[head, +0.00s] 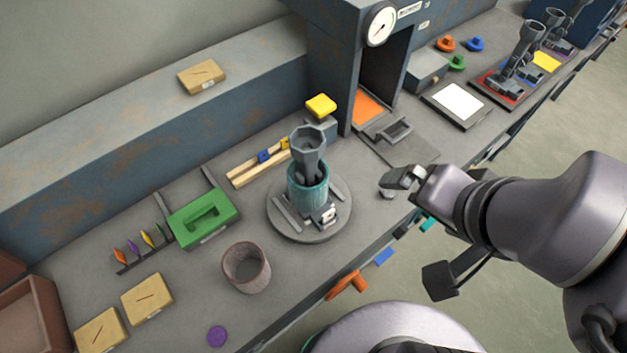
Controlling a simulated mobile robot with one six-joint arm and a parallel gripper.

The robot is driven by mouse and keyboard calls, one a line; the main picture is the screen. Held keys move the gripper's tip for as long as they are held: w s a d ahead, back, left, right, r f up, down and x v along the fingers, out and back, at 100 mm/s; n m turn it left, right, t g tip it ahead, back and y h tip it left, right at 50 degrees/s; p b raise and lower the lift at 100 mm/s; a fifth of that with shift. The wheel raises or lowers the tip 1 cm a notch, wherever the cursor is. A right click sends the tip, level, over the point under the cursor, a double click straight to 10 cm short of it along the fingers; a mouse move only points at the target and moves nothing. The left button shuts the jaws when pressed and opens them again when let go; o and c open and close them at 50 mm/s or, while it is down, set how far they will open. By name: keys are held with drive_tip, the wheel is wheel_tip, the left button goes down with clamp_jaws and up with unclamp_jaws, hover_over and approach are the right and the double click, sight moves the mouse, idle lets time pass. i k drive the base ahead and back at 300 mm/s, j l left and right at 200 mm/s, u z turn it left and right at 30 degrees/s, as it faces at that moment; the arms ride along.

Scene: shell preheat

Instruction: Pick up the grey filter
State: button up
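A small grey round piece (387,193), which looks like the grey filter, is on the bench near its front edge, right of the round turntable. My gripper (396,180) is just above and right of it, coming in from the right, and overlaps its upper part in this view. I cannot tell whether the fingers touch the piece or how far apart they are.
A teal cylinder (308,196) with a grey funnel-like top stands on the round turntable (285,232). A press with a gauge (379,25) stands behind. Orange (446,44), blue (475,44) and green (457,62) knobbed pieces sit farther back. A brown cup (246,270) stands front left.

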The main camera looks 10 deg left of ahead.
sight(388, 195)
drive_tip(key=i+l+u, duration=0.3)
drive_tip(key=l, duration=0.2)
drive_tip(key=l+u, duration=0.3)
drive_tip(key=l, duration=0.2)
drive_tip(key=i+l+u, duration=0.15)
drive_tip(key=l+u, duration=0.15)
drive_tip(key=l, duration=0.3)
drive_tip(key=l+u, duration=0.3)
drive_tip(key=l, duration=0.3)
